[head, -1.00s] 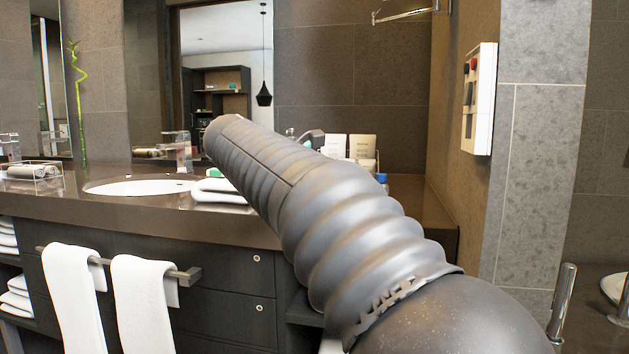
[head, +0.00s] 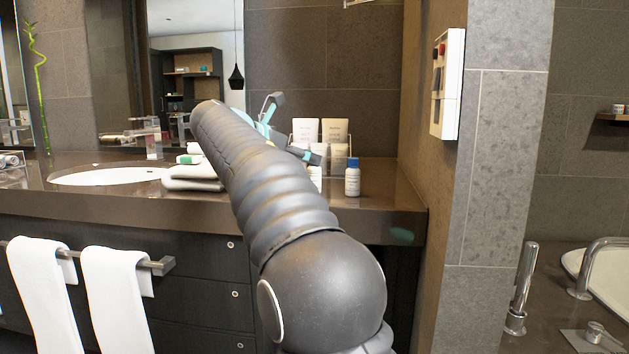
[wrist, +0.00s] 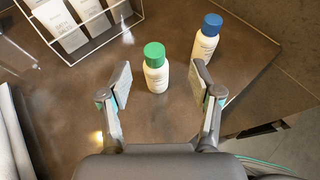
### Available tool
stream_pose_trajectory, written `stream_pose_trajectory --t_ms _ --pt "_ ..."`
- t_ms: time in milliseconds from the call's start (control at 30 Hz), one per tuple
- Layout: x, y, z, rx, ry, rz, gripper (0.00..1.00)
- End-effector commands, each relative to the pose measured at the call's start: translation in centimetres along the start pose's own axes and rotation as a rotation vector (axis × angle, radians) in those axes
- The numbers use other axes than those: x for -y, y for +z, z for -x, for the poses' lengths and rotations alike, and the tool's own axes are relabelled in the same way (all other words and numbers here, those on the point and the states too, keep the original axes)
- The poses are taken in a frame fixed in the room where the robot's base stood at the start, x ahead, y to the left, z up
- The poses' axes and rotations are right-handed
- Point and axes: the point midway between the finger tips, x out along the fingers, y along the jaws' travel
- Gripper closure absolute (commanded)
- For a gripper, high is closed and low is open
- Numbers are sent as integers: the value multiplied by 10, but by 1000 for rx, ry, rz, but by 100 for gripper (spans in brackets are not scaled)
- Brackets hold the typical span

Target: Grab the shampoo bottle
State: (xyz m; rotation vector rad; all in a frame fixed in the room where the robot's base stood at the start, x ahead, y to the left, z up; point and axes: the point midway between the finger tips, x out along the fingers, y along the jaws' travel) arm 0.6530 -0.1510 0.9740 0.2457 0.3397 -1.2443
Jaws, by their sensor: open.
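Two small white bottles stand upright on the brown counter; I cannot read which is shampoo. The green-capped bottle (wrist: 156,74) is between and slightly beyond my gripper's open fingertips (wrist: 161,84) in the wrist view, with a gap on both sides. The blue-capped bottle (wrist: 206,40) stands farther right, outside the right finger. In the head view the blue-capped bottle (head: 352,180) is in clear sight. The green-capped bottle (head: 316,180) is mostly hidden behind my arm and gripper (head: 308,153).
Folded white towels (head: 192,178) and a sink (head: 110,176) lie farther left. The counter's right edge is near the blue-capped bottle, beside a wall. Bare counter (wrist: 150,115) lies before the green-capped bottle.

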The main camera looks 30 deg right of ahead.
Motion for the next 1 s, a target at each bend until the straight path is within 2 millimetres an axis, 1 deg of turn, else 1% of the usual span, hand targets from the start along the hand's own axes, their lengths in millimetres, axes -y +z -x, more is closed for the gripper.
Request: stream_pose_trajectory --t_ms 233,433,533,633,800,833,867,900,967,1000 --pt "-2 -4 -12 0 0 0 36" --pt "-7 -14 -38 -1 -2 -1 36" --pt "-6 -12 -51 -1 0 -1 36" --pt "-6 -12 -56 -1 0 -1 36" --pt "-6 -11 -55 -1 1 -1 36" --pt "-6 -11 -55 -1 1 -1 39" --pt "-6 -11 -55 -1 1 -1 46" --pt "-6 -11 -55 -1 1 -1 56" --pt "-6 -11 -55 -1 1 -1 71" --pt "-6 -11 -55 -1 1 -1 81"
